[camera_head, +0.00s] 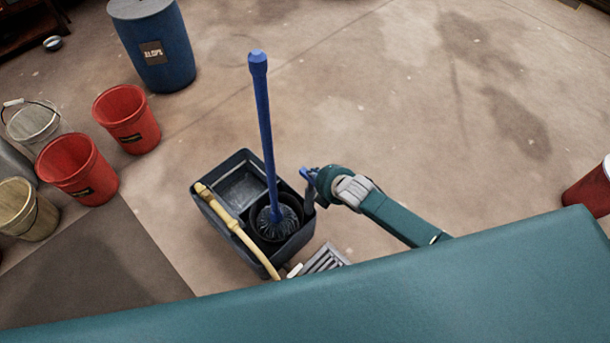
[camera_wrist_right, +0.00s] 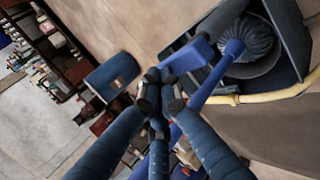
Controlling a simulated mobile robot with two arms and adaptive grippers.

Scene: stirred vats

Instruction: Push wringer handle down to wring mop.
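A dark mop bucket (camera_head: 205,211) stands on the floor. A mop with a blue pole (camera_head: 264,115) stands nearly upright in it, its dark stringy head (camera_head: 279,222) in the round wringer basket. The wringer handle (camera_head: 309,196) rises at the bucket's right side; in the right wrist view its blue end (camera_wrist_right: 186,55) shows just beyond the fingers. My right gripper (camera_head: 311,176) is at the top of this handle. In the wrist view its fingertips (camera_wrist_right: 160,90) are drawn close together, with nothing clearly between them. I cannot tell whether they touch the handle. My left gripper is out of view.
A yellow curved bar (camera_head: 236,228) runs along the bucket's left side. A grey slatted piece (camera_head: 323,260) lies near its front. Red buckets (camera_head: 127,118) and a blue barrel (camera_head: 155,50) stand at left and back. Another red container (camera_head: 590,190) is far right. Floor behind is clear.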

